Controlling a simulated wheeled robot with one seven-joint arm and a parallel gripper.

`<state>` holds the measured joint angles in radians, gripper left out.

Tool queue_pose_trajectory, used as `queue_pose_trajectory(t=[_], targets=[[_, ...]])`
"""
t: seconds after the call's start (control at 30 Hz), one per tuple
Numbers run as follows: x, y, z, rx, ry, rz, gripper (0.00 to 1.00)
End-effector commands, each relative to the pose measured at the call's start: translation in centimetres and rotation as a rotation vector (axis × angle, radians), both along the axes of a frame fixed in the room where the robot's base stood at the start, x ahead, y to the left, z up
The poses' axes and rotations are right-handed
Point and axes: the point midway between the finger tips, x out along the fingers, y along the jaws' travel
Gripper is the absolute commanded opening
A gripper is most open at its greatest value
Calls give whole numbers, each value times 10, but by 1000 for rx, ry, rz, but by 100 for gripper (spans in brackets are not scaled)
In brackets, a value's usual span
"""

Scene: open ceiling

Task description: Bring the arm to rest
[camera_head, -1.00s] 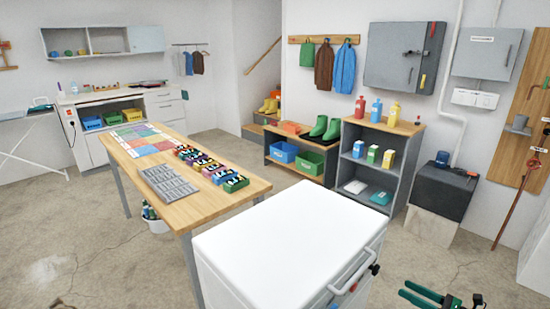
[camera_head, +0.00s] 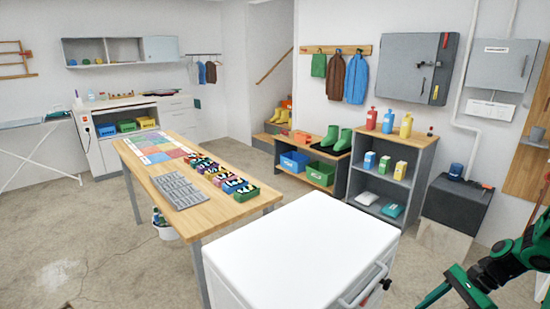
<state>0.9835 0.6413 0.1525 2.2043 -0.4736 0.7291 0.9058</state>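My arm shows at the lower right, green and black. My gripper (camera_head: 452,290) is at its lower end, at the bottom edge of the view, to the right of the white-topped cabinet (camera_head: 305,250). Green finger-like parts point down and left, but their ends are partly cut off by the frame, so the opening between them is unclear. I see no object in it.
A wooden table (camera_head: 232,208) with bins and a grey tray stands left of the white cabinet. A grey shelf unit (camera_head: 408,150) with bottles stands behind it. A dark box (camera_head: 455,203) stands near my arm. Open floor (camera_head: 70,235) lies at left.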

Motion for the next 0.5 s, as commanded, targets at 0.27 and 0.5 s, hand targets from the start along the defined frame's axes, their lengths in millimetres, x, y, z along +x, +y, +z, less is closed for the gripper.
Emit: queue_pose_trajectory(t=[0.27, 0.5], targets=[[-26, 5, 62, -204, -27, 247, 52], [-52, 13, 116, -347, -62, 433, 52]])
